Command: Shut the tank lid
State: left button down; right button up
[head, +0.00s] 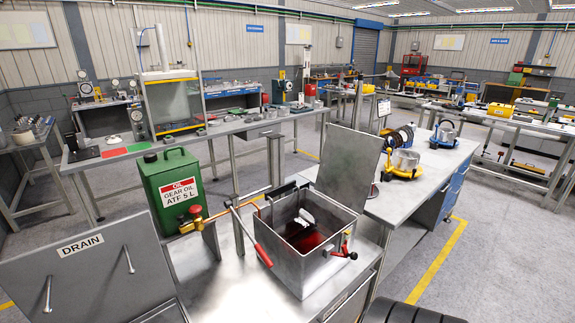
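The tank (308,270) is an open square metal box on the steel bench, with dark red liquid (304,238) low inside it. Its lid (349,166), a flat grey plate, stands raised at the tank's back right side, tilted, so the top is open. A black and white fitting (305,217) shows inside the tank, partly hidden by the walls. Neither of my grippers is in view.
A red-handled lever (263,255) lies along the tank's left, and a red-handled valve (346,248) juts from its right. A green oil can (176,185) stands left. A panel marked DRAIN (90,275) stands front left. Bare bench (232,293) lies in front.

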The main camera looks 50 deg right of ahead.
aim_at(349, 163)
jog(key=k+l, duration=0.1)
jog(key=l, duration=1.05)
jog(key=k+l, duration=0.15)
jog(key=l, duration=0.45)
jog(key=k+l, duration=0.1)
jog(key=l, duration=0.45)
jog(key=k+l, duration=0.1)
jog(key=l, duration=1.05)
jog(key=k+l, duration=0.15)
jog(key=l, duration=0.45)
jog(key=k+l, duration=0.1)
jog(key=l, duration=0.45)
